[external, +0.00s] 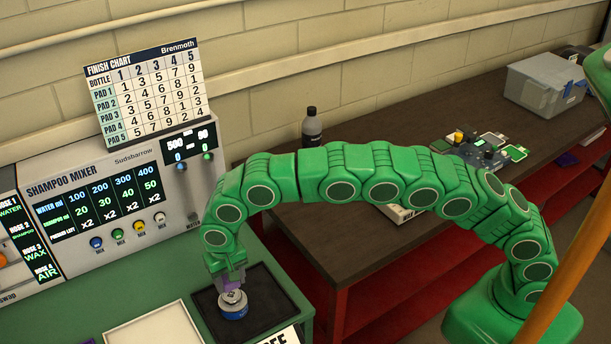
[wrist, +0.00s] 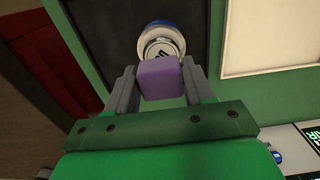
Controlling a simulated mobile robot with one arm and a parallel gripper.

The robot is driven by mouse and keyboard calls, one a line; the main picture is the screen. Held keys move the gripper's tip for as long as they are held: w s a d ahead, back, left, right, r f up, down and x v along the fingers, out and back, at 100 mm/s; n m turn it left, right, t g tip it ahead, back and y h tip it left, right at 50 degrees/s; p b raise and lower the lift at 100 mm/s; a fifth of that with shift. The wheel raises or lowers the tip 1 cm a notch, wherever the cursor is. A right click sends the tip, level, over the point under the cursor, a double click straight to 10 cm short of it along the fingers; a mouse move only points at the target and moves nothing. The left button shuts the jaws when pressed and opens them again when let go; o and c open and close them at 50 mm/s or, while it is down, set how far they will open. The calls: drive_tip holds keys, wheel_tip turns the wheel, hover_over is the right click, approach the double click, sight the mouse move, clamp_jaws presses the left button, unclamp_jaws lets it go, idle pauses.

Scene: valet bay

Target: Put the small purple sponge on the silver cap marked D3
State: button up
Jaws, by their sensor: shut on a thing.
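My gripper (external: 232,276) is shut on the small purple sponge (wrist: 160,80), a block between its two grey fingers in the wrist view. The sponge (external: 231,286) shows only in part in the external view, low in my gripper. A round silver cap (wrist: 160,46) tops a short blue container (external: 235,313) on a black tray (external: 281,297). The cap (external: 233,298) is right by the sponge in the external view. The sponge covers part of the cap in the wrist view. A dark mark shows on the cap, but I cannot read it. I cannot tell whether sponge and cap touch.
The shampoo mixer (external: 110,195) stands behind, with a finish chart (external: 147,92) above it. A white tray (external: 158,335) lies left of the black tray on the green bench. A dark bottle (external: 311,130) and a grey bin (external: 545,88) stand on the brown bench.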

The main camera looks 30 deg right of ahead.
sight(230, 287)
drive_tip(key=shift+f, duration=1.7)
drive_tip(key=o, duration=1)
drive_tip(key=shift+f, duration=0.1)
wheel_tip(230, 287, up, 12)
drive_tip(key=shift+r, duration=0.15)
